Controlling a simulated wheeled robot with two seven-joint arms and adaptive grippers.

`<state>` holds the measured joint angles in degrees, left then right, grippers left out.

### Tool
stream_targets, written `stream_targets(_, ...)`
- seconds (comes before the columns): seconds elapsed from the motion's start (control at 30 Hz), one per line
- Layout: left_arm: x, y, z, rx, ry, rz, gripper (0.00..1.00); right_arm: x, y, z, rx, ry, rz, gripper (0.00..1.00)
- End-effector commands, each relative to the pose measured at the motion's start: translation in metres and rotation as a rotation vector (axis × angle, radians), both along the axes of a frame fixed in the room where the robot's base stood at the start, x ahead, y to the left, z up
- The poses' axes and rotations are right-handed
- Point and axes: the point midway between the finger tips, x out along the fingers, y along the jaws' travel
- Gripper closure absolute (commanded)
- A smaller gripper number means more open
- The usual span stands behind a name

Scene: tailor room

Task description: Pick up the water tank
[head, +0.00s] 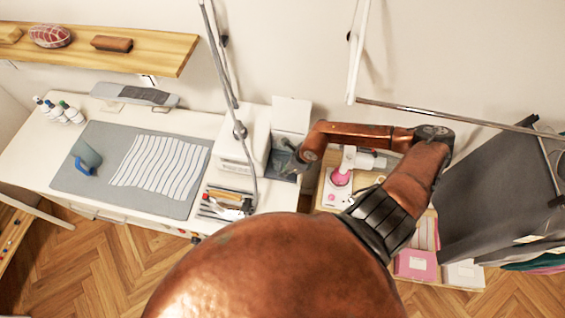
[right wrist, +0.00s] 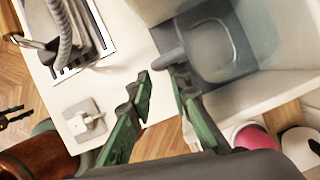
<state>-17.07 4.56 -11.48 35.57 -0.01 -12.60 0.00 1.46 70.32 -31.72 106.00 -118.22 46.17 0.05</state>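The water tank appears to be the grey, translucent container (right wrist: 212,50) in the white housing at the top of the right wrist view. A short grey handle-like part sticks out from its left side. In the head view the tank (head: 281,164) shows only in part, beside the white machine and partly hidden by my gripper. My right gripper (right wrist: 162,77) has two green fingers, apart and empty, with the tips just short of the handle. In the head view the right gripper (head: 292,158) is small above the tank. My left gripper is in neither view.
A white machine (head: 243,140) with a hanging hose stands left of the tank. A tool tray (head: 226,203) lies in front. A pink-and-white device (head: 338,185) sits at the right.

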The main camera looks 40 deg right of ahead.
Motion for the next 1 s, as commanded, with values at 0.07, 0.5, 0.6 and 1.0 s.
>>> stream_targets(0.07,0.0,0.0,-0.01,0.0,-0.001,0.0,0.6,0.003,0.002,-0.012,0.002,0.0,-0.001,0.82)
stream_targets(0.5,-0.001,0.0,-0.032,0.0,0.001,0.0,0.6,0.014,0.009,-0.041,0.001,0.002,-0.002,0.82)
stream_targets(0.6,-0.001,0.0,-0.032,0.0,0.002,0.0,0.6,0.014,0.009,-0.041,0.001,0.002,-0.002,0.83)
stream_targets(1.0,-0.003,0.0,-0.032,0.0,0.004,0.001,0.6,0.014,0.009,-0.041,0.001,0.002,-0.002,1.0)
